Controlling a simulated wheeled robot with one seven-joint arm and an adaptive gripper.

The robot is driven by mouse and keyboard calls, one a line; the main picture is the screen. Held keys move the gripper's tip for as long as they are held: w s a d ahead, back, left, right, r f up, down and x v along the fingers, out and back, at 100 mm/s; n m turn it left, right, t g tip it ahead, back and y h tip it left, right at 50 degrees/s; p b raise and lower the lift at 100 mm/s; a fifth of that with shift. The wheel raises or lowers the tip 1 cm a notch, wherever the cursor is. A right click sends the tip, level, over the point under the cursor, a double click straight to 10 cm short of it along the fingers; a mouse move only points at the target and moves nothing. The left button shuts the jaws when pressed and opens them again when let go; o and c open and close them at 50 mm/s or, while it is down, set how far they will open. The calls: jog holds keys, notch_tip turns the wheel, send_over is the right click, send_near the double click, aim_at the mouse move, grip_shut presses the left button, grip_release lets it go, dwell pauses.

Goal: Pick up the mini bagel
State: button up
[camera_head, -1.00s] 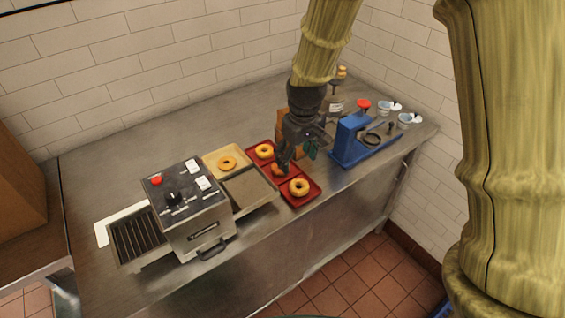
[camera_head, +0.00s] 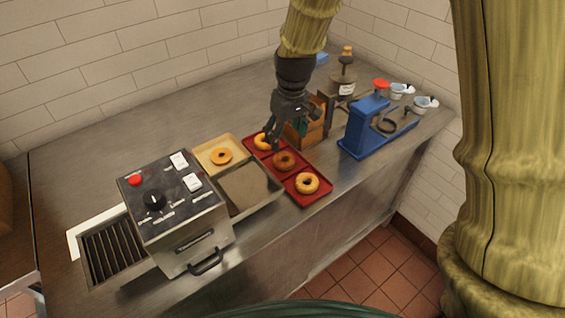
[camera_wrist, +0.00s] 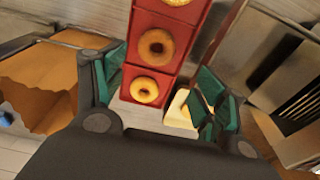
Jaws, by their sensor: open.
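A red tray with three compartments (camera_head: 320,197) holds one ring-shaped bagel in each. The far bagel (camera_head: 262,141) is golden and in the wrist view (camera_wrist: 145,90) looks smaller than the middle one. The middle bagel (camera_head: 284,161) is browner and also shows in the wrist view (camera_wrist: 156,47). The near bagel (camera_head: 307,183) is pale golden. I take the far one as the mini bagel, though its size is hard to judge. My gripper (camera_head: 271,142) is open and empty, pointing down over the far compartment and partly covering that bagel. Its green-padded fingers show in the wrist view (camera_wrist: 163,95).
A tan tray (camera_head: 205,168) with a flat ring lies left of the red tray. A grey machine (camera_head: 190,225) with knobs stands nearer, with a metal pan (camera_head: 245,210) beside it. A brown box (camera_head: 312,130) is close right of my gripper, then a blue press (camera_head: 358,135).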

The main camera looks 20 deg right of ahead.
jog(key=p, duration=0.1)
send_over(284, 157)
jog(key=s, duration=0.2)
jog(key=shift+s+f, duration=0.1)
jog(key=shift+f, duration=2.45)
jog(key=shift+w+f+p, duration=0.2)
jog(key=shift+f+p, duration=0.3)
jog(key=shift+f, duration=0.25)
jog(key=shift+w+f+p, duration=0.15)
jog(key=shift+f+p, duration=0.35)
jog(key=shift+f, duration=0.25)
jog(key=shift+w+a+f, duration=0.1)
jog(key=shift+w+f, duration=0.05)
jog(key=shift+f, duration=1.05)
jog(key=c, duration=0.7)
